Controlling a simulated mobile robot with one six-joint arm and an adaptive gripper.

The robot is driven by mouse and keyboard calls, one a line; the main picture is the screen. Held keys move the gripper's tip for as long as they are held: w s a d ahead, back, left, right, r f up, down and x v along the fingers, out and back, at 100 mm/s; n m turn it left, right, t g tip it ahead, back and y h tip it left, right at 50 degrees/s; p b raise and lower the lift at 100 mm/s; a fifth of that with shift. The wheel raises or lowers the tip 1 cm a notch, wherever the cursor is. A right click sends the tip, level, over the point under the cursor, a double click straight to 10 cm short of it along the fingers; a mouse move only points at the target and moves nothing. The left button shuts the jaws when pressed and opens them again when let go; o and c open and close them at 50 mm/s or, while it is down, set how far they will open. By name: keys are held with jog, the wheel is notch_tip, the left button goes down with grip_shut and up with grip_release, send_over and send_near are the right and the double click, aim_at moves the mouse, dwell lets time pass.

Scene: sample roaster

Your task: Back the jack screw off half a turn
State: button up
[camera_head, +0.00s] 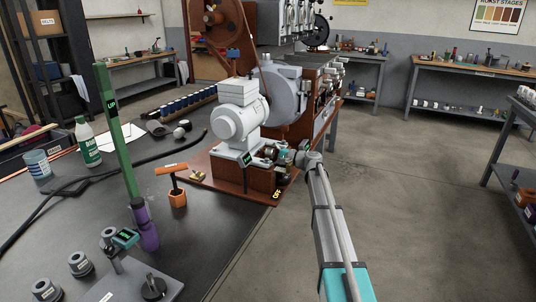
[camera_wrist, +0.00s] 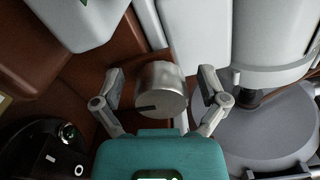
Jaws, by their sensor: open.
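In the wrist view a round metal knob (camera_wrist: 160,88), apparently the jack screw's head, has a dark mark low on its face. My gripper (camera_wrist: 162,76) is open, with one finger on each side of the knob. A gap shows between each finger and the knob. In the head view my gripper (camera_head: 271,155) is at the right end of the brown motor base (camera_head: 225,179), beside the pale grey motor (camera_head: 239,120). The knob is too small and crowded to make out there.
The roaster (camera_head: 285,95) stands behind the motor. Open floor (camera_head: 420,190) lies to the right.

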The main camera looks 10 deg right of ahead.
jog(key=shift+m, duration=0.5)
jog(key=m, duration=1.1)
jog(key=shift+w+d+r, duration=0.1)
jog(key=s+d+n, duration=0.7)
jog(key=d+n, duration=0.1)
jog(key=d, duration=0.3)
jog(key=shift+s+d+n, duration=0.25)
jog(key=shift+s+n, duration=0.05)
jog(key=shift+s, duration=0.05)
dwell(1.3)
dwell(0.5)
